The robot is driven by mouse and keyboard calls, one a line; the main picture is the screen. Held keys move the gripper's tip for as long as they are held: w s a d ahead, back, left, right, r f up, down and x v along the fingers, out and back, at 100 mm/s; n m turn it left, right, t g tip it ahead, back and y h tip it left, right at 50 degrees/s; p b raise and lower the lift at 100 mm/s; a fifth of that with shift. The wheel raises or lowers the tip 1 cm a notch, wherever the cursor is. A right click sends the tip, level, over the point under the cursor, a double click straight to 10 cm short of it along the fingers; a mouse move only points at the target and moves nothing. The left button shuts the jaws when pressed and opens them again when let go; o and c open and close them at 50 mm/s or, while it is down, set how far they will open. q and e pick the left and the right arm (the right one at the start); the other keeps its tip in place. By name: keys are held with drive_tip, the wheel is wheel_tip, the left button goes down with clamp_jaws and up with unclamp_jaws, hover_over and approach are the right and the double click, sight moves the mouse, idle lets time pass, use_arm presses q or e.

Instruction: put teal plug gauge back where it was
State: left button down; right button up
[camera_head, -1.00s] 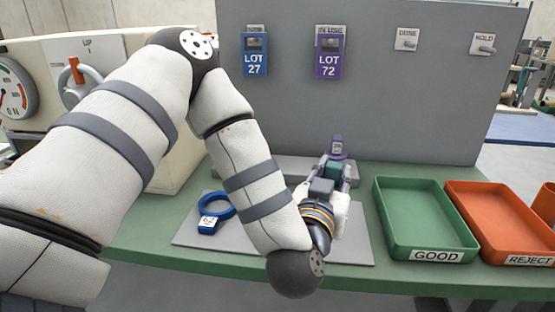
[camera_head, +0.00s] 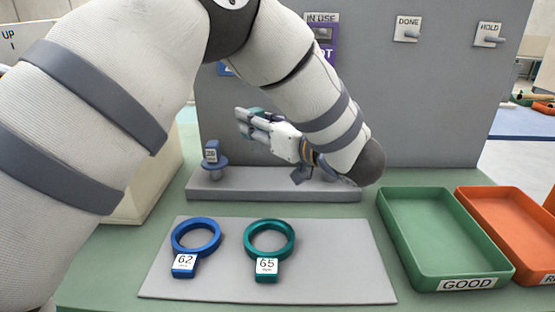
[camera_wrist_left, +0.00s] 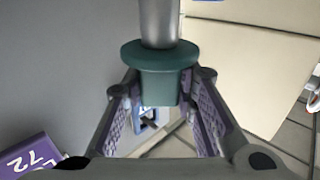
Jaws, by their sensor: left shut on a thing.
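My left gripper (camera_head: 243,122) is shut on the teal plug gauge (camera_head: 258,110). It holds the gauge in the air above the grey rack (camera_head: 275,190), in front of the grey panel. In the head view the fingers point left and hide most of the gauge. In the left wrist view (camera_wrist_left: 160,105) the gauge's teal handle and flange (camera_wrist_left: 158,56) sit between the purple-padded fingers, and its metal cylinder (camera_wrist_left: 159,22) extends to the top edge. A blue plug gauge (camera_head: 211,152) stands upright at the rack's left end. My arm hides part of the rack's back right. My right gripper is not in view.
A blue ring gauge (camera_head: 196,237) marked 62 and a teal ring gauge (camera_head: 269,238) marked 65 lie on the grey mat (camera_head: 340,270). A green GOOD tray (camera_head: 440,240) and an orange REJECT tray (camera_head: 515,235) stand at right. The mat's right half is clear.

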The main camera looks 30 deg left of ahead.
use_arm(q)
drive_tip(key=w+f, duration=0.1)
drive_tip(key=w+d+f, duration=0.1)
drive_tip(key=f, duration=0.1)
drive_tip(key=w+f, duration=0.1)
drive_tip(key=shift+d+f+b, duration=0.15)
drive_tip(key=shift+d+b, duration=0.05)
drive_tip(key=shift+b, duration=0.2)
wheel_tip(320, 180, down, 3)
drive_tip(key=shift+w+d+f, duration=0.15)
drive_tip(key=shift+f, duration=0.05)
drive_tip(key=shift+r, duration=0.1)
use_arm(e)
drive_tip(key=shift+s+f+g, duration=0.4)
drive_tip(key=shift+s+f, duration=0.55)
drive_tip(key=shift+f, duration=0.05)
use_arm(q)
drive_tip(key=c, duration=1.3)
unclamp_jaws()
